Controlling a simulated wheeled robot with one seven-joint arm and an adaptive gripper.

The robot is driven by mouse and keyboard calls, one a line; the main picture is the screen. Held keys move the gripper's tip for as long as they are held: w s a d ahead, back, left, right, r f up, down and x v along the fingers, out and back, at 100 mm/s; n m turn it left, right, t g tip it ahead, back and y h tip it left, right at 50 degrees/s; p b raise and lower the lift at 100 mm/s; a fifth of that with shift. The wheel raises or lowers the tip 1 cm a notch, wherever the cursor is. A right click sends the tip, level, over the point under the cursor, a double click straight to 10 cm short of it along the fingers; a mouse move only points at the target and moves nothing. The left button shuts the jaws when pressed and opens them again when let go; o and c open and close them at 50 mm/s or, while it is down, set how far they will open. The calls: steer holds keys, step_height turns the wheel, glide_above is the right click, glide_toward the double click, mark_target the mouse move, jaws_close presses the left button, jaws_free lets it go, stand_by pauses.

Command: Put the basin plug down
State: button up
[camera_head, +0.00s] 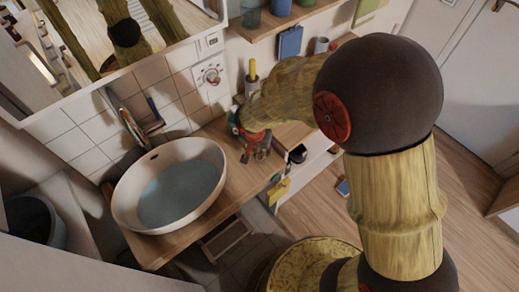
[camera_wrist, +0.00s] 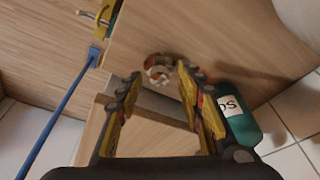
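My gripper (camera_wrist: 159,80) points at a wooden surface, its two yellow-and-black fingers spread apart. A small round, pale and brownish thing (camera_wrist: 158,72) shows between and just beyond the fingertips, with a gap on each side. It may be the basin plug, but it is too small and blurred to be sure. In the head view my gripper (camera_head: 257,146) is low over the wooden counter (camera_head: 238,178), to the right of the white basin (camera_head: 127,205). The basin holds bluish water. The plug cannot be made out in the head view.
A green bottle with a white label (camera_wrist: 240,117) stands close to the right finger in the wrist view. A long blue handle (camera_wrist: 57,120) and a yellow item (camera_wrist: 104,12) are at the left. A tap (camera_head: 133,128) rises behind the basin. A shelf (camera_head: 285,20) hangs above.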

steer(key=p+v, duration=0.3)
steer(key=v, duration=0.8)
steer(key=s+d+r+n+t, duration=0.1)
steer(key=s+d+r, duration=0.3)
steer(key=d+r, duration=0.65)
steer(key=s+d+r+n+t+y, duration=0.1)
steer(key=s+d+r+n, duration=0.2)
steer(key=s+r, duration=0.7)
steer(key=s+d, duration=0.1)
steer(key=s, duration=0.2)
steer(key=shift+d+n+t, duration=0.3)
steer(key=shift+d+t, duration=0.1)
steer(key=shift+a, duration=0.1)
